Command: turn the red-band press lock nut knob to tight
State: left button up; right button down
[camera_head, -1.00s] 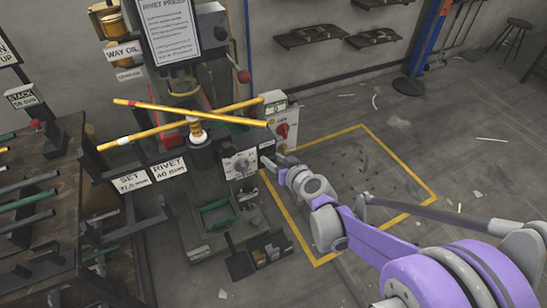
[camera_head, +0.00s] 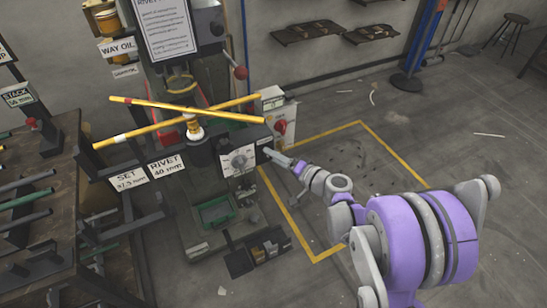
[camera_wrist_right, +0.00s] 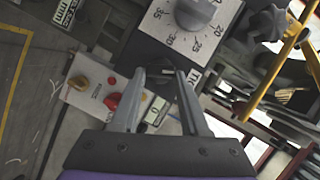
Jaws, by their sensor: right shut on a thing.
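The press (camera_head: 195,160) stands at the middle left in the head view, with a round dial (camera_head: 239,160) on its front. In the wrist view, the dial's grey knob (camera_wrist_right: 195,10) and its number scale show at the top. My right gripper (camera_head: 270,154) reaches in from the right, beside the dial. In the wrist view its two fingers (camera_wrist_right: 161,74) close around a small dark part, apparently the lock nut knob (camera_wrist_right: 160,64), just below the dial face. The fingers hide much of it, and its turn position cannot be told. My left gripper is not in view.
Yellow bars (camera_head: 180,110) cross above the press. A control box with a red switch (camera_head: 281,126) stands behind my gripper; it shows in the wrist view too (camera_wrist_right: 110,100). A rod rack (camera_head: 50,210) is at left.

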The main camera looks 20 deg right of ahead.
jog(key=m, duration=0.1)
jog(key=m+t+b, duration=0.1)
jog(key=m+y+b, duration=0.1)
jog(key=m, duration=0.1)
jog(key=shift+d+f, duration=0.1)
jog(key=shift+f, duration=0.2)
dwell(0.3)
jog(key=shift+c, duration=2)
grip_release()
jog(key=v, duration=1)
jog(key=shift+s+f+p, duration=0.2)
jog(key=shift+s+p, duration=0.1)
jog(key=shift+s, duration=0.1)
jog(key=shift+d, duration=0.1)
